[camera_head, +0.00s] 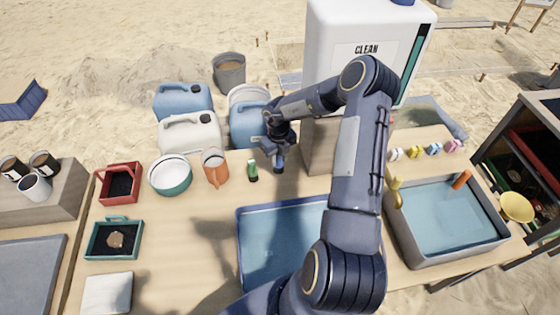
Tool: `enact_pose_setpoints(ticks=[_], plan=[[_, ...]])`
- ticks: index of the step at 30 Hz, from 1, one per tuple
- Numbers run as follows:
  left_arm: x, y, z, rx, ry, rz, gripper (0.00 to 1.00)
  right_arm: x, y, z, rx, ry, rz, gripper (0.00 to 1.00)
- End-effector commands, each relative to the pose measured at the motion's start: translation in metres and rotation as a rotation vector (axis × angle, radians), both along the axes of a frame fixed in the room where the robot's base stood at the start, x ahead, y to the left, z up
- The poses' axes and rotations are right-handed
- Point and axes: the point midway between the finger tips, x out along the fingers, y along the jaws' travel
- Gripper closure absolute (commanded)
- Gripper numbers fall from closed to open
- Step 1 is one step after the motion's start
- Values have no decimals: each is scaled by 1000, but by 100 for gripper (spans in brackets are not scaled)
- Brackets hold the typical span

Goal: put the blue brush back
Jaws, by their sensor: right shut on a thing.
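My right gripper (279,153) hangs over the back part of the table, pointing down, above and behind the blue tray. It is shut on a small dark-blue thing, which looks like the blue brush (281,167); the fingers and the small size hide most of it. A small green upright item (252,170) with a dark lower part stands just to the left of the gripper. My left gripper is not in view.
An orange jug (215,168), a green-white bowl (170,175) and canisters (190,133) stand left of the gripper. A blue tray (241,240) lies in front. A grey water basin (400,243) and several small coloured items (434,150) are at the right.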

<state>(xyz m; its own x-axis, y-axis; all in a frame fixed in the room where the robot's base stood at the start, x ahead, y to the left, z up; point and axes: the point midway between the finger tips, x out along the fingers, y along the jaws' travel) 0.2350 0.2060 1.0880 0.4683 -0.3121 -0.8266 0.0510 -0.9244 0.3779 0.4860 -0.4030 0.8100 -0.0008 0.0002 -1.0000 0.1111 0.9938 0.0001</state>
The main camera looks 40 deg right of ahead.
Motion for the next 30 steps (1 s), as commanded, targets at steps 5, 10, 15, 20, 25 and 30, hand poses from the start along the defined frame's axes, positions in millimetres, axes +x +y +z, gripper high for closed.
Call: enact_pose_setpoints(ticks=[5, 10, 15, 20, 25, 30], plan=[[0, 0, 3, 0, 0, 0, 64, 8, -11, -15, 1, -1, -1, 96], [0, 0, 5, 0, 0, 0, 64, 11, -16, -26, 0, 1, 0, 96], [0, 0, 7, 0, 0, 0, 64, 11, -16, -51, 0, 1, 1, 96], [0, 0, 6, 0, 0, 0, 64, 11, -16, -54, -1, -1, 1, 96], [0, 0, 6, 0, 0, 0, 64, 11, -16, -55, 0, -1, 1, 96], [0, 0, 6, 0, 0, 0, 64, 11, -16, -56, 0, -1, 0, 60]])
